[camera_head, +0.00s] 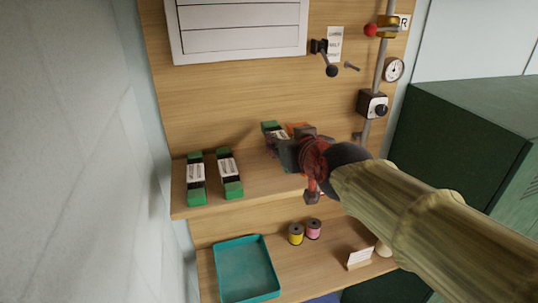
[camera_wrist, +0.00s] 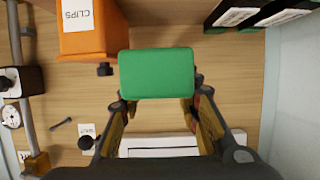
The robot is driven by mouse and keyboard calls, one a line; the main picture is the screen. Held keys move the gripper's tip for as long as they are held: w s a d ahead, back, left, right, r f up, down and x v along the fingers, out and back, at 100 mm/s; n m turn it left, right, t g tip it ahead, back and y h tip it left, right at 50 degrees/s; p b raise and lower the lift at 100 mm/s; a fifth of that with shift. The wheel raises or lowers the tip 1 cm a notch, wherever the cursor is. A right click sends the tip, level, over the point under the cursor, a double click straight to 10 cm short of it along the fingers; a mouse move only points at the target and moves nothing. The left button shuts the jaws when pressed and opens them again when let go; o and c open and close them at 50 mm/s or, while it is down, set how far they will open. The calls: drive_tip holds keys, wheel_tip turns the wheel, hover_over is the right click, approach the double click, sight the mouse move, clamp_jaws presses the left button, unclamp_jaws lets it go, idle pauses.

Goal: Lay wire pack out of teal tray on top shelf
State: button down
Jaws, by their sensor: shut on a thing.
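My gripper (camera_head: 287,152) is shut on a wire pack (camera_head: 270,127) with green ends and a pale label, over the top shelf (camera_head: 250,199). In the wrist view the pack's green end (camera_wrist: 157,73) sits between the fingers. I cannot tell whether the pack touches the shelf. Two similar packs, one (camera_head: 196,179) at the far left and one (camera_head: 230,174) beside it, lie side by side on the top shelf. The teal tray (camera_head: 247,270) is on the lower shelf and looks empty.
An orange box (camera_wrist: 90,30) labelled CLIPS stands close beside the held pack. Yellow (camera_head: 296,234) and pink (camera_head: 314,229) spools and a small card (camera_head: 360,257) are on the lower shelf. A pipe with a gauge (camera_head: 393,69) runs up the right side.

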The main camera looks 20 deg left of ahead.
drive_tip(key=b, duration=0.2)
hover_over(271, 171)
wheel_tip(271, 171, down, 6)
drive_tip(key=shift+s+d+r, duration=0.15)
drive_tip(key=shift+r, duration=0.1)
drive_tip(key=f, duration=0.1)
drive_tip(key=f+b, duration=0.2)
drive_tip(key=shift+w+a+f, duration=0.1)
drive_tip(key=shift+w+a, duration=0.15)
drive_tip(key=shift+w, duration=0.05)
drive_tip(key=shift+s+d+f+b, duration=0.1)
drive_tip(key=shift+f+b, duration=0.15)
drive_tip(key=shift+b, duration=0.25)
drive_tip(key=shift+f, duration=0.1)
drive_tip(key=shift+f, duration=0.15)
drive_tip(key=c, duration=1.3)
unclamp_jaws()
